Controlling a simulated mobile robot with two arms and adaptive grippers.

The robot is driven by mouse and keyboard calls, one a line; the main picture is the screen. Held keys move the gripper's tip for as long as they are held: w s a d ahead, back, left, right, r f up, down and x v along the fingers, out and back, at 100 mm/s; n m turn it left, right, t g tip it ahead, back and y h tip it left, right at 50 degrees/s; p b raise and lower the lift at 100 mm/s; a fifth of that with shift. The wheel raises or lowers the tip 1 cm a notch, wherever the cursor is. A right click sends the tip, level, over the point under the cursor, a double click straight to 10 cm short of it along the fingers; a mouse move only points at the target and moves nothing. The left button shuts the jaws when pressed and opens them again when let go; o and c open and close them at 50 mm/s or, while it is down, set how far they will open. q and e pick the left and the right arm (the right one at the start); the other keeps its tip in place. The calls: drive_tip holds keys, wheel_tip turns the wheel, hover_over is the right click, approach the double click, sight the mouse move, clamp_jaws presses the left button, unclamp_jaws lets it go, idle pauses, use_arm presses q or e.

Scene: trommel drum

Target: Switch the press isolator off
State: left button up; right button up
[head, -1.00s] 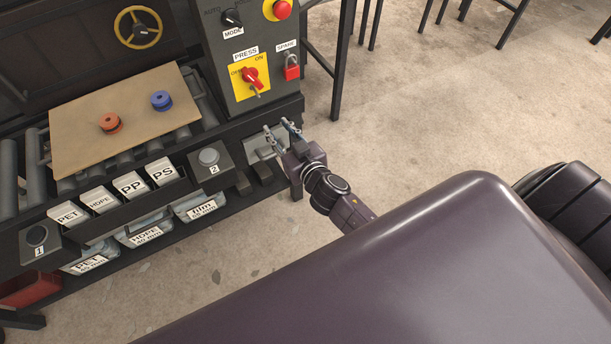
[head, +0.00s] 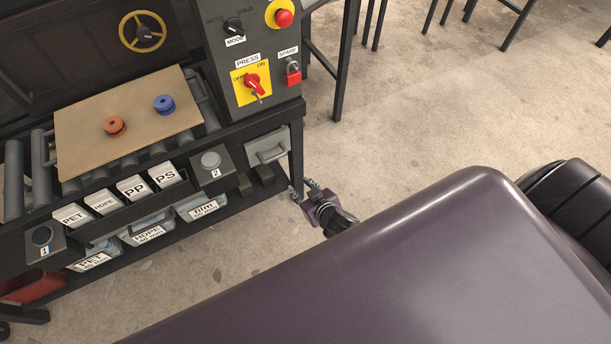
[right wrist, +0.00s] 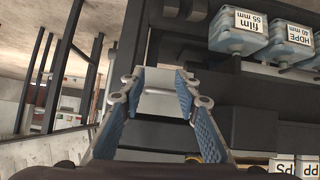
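The press isolator (head: 252,83) is a red rotary knob on a yellow plate, under a PRESS label on the grey control panel. Its OFF mark is at the left and its ON mark at the upper right; I cannot tell for sure which one the knob points to. My right gripper (head: 307,189) is open and empty, low by the front right leg of the machine, well below the isolator and apart from it. In the right wrist view its blue-padded fingers (right wrist: 158,88) stand apart with nothing between them. My left gripper is not in view.
A red padlock (head: 293,76) hangs under the SPARE label, right of the isolator. Above are a red mushroom button (head: 283,17) and the MODE knob (head: 233,25). A grey drawer (head: 268,147) sits below the panel. Open floor lies to the right.

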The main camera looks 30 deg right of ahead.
drive_tip(key=shift+s+d+f+g, duration=0.1)
drive_tip(key=shift+s+f+g, duration=0.2)
drive_tip(key=shift+s+f, duration=0.8)
drive_tip(key=shift+w, duration=0.15)
drive_tip(key=m+t, duration=0.8)
drive_tip(key=m, duration=2.4)
approach(257, 88)
drive_tip(key=w, duration=0.3)
drive_tip(key=shift+n, duration=0.3)
drive_tip(key=w, duration=0.6)
drive_tip(key=shift+w+r+p, duration=0.1)
drive_tip(key=shift+w+p, duration=0.2)
drive_tip(key=shift+p, duration=0.1)
